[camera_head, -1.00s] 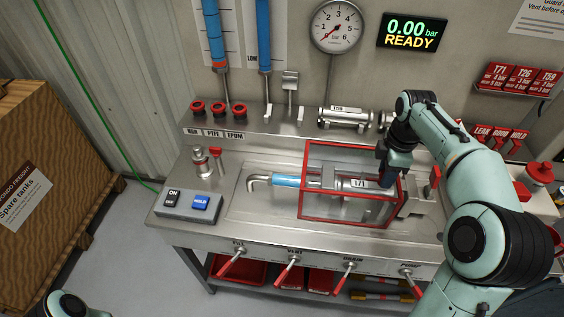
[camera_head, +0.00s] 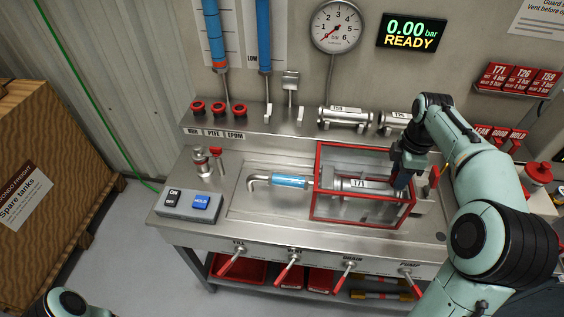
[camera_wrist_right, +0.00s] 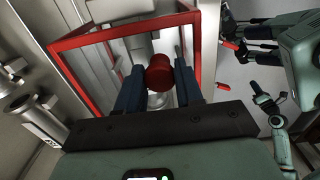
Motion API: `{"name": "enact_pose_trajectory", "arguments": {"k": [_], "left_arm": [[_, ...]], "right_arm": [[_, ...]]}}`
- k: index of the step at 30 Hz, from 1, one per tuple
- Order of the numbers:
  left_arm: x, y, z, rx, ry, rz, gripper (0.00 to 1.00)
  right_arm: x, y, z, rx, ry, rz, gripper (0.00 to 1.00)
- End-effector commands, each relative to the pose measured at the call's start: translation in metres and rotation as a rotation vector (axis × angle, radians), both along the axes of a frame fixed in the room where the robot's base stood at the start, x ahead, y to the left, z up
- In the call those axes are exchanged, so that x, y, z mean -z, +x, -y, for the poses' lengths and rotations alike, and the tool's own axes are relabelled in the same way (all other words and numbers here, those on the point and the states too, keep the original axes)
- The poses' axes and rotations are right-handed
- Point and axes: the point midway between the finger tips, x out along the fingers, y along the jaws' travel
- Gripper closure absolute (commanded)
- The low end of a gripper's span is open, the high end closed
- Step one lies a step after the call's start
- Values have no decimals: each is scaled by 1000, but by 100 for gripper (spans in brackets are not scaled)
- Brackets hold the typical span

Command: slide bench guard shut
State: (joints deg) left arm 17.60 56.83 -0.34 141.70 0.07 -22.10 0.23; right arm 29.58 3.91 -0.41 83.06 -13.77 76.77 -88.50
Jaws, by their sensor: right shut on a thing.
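The bench guard (camera_head: 318,168) is a clear box with a red frame on the metal bench. It stands around the cylinder tagged T71 (camera_head: 358,184), whose blue hose end (camera_head: 289,181) sticks out at the left. My right gripper (camera_head: 404,178) is at the guard's right end. In the right wrist view, the gripper (camera_wrist_right: 158,82) is shut on the guard's red knob (camera_wrist_right: 159,72), with dark fingers on both sides. The guard's red frame (camera_wrist_right: 112,33) also shows beyond the fingers. Of my left arm only a part shows at the bottom left; its gripper is outside the head view.
Red-handled levers (camera_head: 287,271) line the front edge. The gauge (camera_head: 337,27) reads near zero and the display (camera_head: 411,33) shows 0.00 bar READY. Tagged cylinders (camera_head: 345,116) lie on the back shelf.

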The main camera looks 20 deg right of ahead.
Motion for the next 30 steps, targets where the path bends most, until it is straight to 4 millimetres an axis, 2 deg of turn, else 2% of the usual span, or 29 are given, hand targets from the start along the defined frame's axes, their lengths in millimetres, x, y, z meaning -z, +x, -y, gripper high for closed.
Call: {"name": "enact_pose_trajectory", "arguments": {"k": [7, 17, 24, 25, 27, 30], "left_arm": [[-1, 1, 0, 0, 0, 1, 100], [-5, 4, 0, 0, 0, 4, 100], [-4, 4, 0, 0, 0, 4, 100], [-4, 4, 0, 0, 0, 4, 100], [-4, 3, 0, 0, 0, 3, 100], [-4, 3, 0, 0, 0, 4, 100]], "right_arm": [[-1, -1, 3, 1, -1, 2, 81], [-1, -12, 20, 1, -1, 0, 81], [-1, -13, 22, 1, -3, 1, 81], [-1, -13, 22, 2, -3, 1, 57], [0, -13, 22, 1, -3, 1, 36], [0, -13, 22, 1, -1, 0, 36]]}}
